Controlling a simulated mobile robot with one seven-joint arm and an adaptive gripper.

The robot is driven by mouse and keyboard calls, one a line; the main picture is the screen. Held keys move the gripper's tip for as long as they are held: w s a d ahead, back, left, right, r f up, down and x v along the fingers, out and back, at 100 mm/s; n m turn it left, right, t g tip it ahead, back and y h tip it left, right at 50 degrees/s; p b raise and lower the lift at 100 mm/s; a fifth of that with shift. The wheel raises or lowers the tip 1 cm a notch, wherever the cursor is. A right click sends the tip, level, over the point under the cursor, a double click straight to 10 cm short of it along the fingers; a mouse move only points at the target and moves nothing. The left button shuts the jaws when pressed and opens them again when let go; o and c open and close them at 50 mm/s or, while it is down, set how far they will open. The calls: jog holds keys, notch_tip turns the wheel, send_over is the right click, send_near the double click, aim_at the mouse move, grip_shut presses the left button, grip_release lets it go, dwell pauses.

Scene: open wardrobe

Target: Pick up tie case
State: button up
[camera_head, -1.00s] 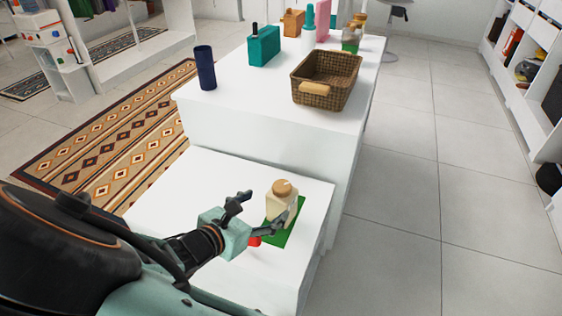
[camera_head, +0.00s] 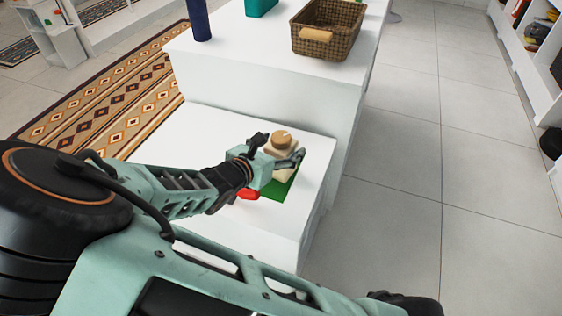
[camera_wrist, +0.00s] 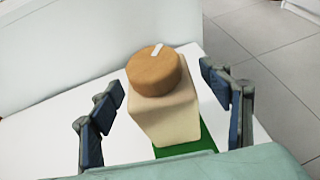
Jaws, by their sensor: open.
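A cream block-shaped case with a round wooden cap (camera_head: 283,140) stands on the lower white step; I take it for the tie case, though no label shows. In the wrist view the case (camera_wrist: 165,115) appears upright between the two fingers, with a gap on each side. My gripper (camera_head: 281,149) is open around it, and its fingers (camera_wrist: 163,88) do not visibly touch it. The gripper hides part of the case in the head view. A green mat (camera_head: 278,190) lies under or beside the case.
A small red thing (camera_head: 248,194) lies by the mat, partly hidden by my gripper. The higher white block (camera_head: 270,112) rises behind the step. It bears a wicker basket (camera_head: 327,45), a navy cylinder (camera_head: 198,20) and a teal item (camera_head: 260,6).

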jog(key=shift+w, duration=0.1)
jog(key=c, duration=1.3)
jog(key=shift+c, duration=0.4)
jog(key=shift+r, duration=0.15)
